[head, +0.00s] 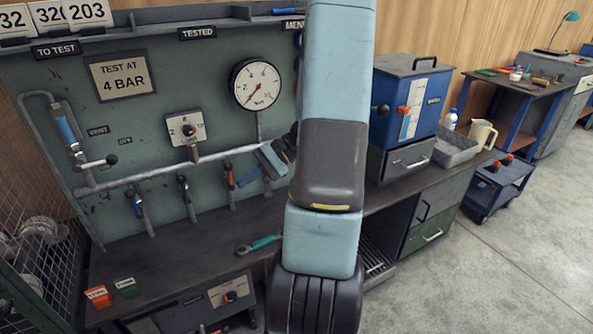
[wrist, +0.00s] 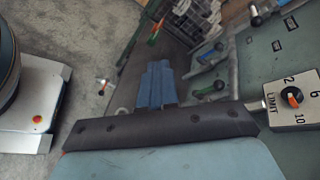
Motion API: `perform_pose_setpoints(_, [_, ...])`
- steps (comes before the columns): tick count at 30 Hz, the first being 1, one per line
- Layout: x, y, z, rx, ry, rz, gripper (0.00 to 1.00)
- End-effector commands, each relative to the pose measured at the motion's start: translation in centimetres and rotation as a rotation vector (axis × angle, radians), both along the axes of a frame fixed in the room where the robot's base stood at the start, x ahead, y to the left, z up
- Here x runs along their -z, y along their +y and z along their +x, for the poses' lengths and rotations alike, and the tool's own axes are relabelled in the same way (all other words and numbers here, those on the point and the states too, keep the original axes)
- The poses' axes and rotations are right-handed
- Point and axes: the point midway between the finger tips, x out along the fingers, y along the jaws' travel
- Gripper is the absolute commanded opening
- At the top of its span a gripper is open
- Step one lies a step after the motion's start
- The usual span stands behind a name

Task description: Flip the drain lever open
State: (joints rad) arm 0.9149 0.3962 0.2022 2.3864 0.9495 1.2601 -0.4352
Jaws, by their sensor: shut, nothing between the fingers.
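Another lever with a black knob (head: 111,160) sits by the VENT label at the left. No drain label is readable, so I cannot tell which lever is the drain one.
The limit box (head: 187,129) and the gauge (head: 256,84) are fixed on the panel above the pipe. A teal-handled tool (head: 262,243) and orange and green blocks (head: 99,296) lie on the dark bench. My arm hides the bench's middle right. A blue cabinet machine stands right.

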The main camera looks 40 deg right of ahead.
Motion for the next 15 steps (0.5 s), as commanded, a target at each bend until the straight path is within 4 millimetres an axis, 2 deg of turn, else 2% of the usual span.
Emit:
perform_pose_setpoints(8, [4.2, -5.6, 1.0, 0.273, -0.027, 0.263, 0.00])
perform_pose_setpoints(15, [8.1, -10.9, 0.8, 0.532, -0.083, 0.465, 0.00])
